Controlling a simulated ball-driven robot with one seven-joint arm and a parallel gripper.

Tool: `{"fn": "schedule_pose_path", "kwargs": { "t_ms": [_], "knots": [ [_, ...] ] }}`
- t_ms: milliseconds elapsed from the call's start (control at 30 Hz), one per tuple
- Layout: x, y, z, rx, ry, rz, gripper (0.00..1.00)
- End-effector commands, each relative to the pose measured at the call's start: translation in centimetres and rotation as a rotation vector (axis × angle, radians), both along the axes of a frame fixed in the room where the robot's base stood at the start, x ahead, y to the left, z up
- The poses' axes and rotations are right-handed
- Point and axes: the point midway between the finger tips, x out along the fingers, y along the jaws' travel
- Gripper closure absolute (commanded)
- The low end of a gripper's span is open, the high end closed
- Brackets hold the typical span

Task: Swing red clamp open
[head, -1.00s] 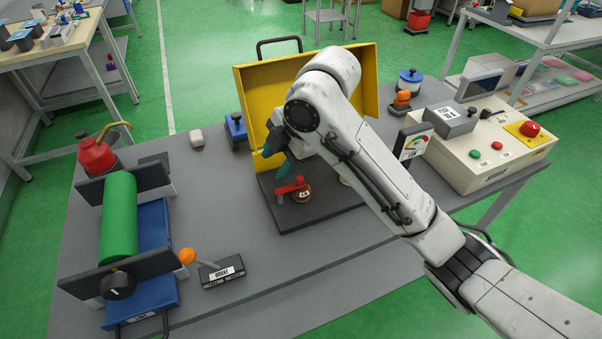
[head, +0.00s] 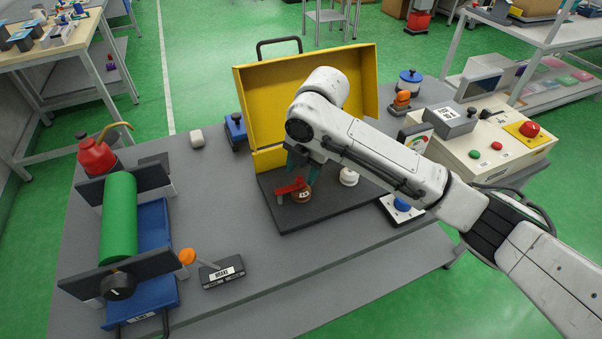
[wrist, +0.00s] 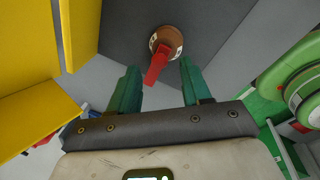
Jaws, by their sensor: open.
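The red clamp (head: 289,187) is a short arm on a round brown base (head: 302,196), near the front of the dark plate (head: 330,209). In the head view its arm points left. In the wrist view the clamp (wrist: 155,69) points down between my fingers. My gripper (wrist: 160,82) is open, its green fingers on either side of the clamp's free end. I cannot tell whether either finger touches it. In the head view my gripper (head: 303,170) is just behind the clamp, partly hidden by my arm.
A yellow hood (head: 270,85) stands behind the plate. A white knob (head: 349,176) stands right of the clamp. A green roller (head: 118,217) on a blue base and a brake lever box (head: 222,272) are left. A control box (head: 480,147) is right.

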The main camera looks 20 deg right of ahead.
Motion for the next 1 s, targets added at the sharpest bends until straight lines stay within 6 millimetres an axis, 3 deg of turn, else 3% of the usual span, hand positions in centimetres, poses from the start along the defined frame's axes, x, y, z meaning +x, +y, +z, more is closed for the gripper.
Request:
{"fn": "schedule_pose_path", "kwargs": {
  "t_ms": [200, 533, 1000],
  "knots": [
    [0.3, 0.2, -2.0, 0.0, 0.001, 0.0, 0.52],
    [0.4, 0.3, -2.3, 0.0, 0.0, 0.0, 0.52],
    [0.4, 0.3, -2.3, 0.0, 0.0, 0.0, 0.96]
  ]
}}
